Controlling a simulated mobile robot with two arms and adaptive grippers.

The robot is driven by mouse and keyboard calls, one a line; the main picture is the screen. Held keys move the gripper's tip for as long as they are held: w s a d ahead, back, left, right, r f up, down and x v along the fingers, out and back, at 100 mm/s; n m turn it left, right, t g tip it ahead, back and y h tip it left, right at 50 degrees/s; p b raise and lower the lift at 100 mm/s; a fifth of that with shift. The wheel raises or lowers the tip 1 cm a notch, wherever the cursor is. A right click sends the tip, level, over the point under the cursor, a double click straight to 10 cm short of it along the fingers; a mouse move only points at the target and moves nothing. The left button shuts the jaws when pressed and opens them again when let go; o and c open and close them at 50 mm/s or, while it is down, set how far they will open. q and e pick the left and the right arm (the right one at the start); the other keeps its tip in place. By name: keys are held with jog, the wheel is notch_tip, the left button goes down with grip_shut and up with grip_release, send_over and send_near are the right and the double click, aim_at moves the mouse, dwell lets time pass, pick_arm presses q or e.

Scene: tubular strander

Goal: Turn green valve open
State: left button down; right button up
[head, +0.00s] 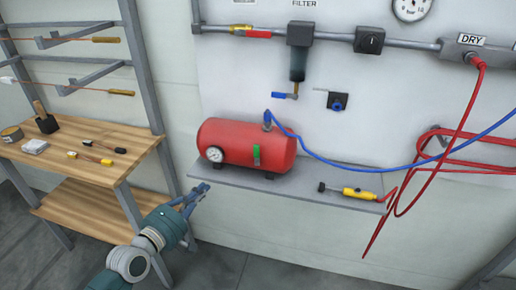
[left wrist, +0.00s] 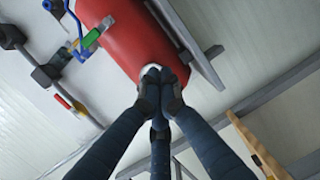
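The green valve handle (head: 256,155) stands upright on the front of the red tank (head: 226,145), right of its middle. In the left wrist view the green handle (left wrist: 91,38) shows at the upper left, beside the tank (left wrist: 128,32). My left gripper (head: 200,190) is just in front of the shelf's left end, below and left of the valve and apart from it. In the left wrist view its dark fingertips (left wrist: 163,82) lie close together in front of the tank's end. They hold nothing that I can see. My right gripper is out of view.
A white gauge (head: 215,154) is on the tank's left front. A blue hose (head: 350,165) leaves the tank top to the right. A yellow tool (head: 358,193) lies on the grey shelf (head: 300,190). A wooden bench (head: 90,165) stands at the left.

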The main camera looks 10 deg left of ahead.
aim_at(257, 156)
pick_arm(q)
notch_tip(257, 156, up, 7)
jog(key=d+h, duration=0.1)
jog(key=d, duration=0.2)
jog(key=shift+t, duration=0.4)
jog(key=p+x, duration=0.1)
jog(key=x, duration=0.8)
jog(key=shift+w+r+p, duration=0.15)
jog(key=shift+w+p, duration=0.2)
jog(key=d+p, duration=0.2)
jog(key=d, duration=0.1)
jog(key=shift+w, duration=0.3)
jog(key=shift+s+d, duration=0.1)
jog(key=shift+d, duration=0.55)
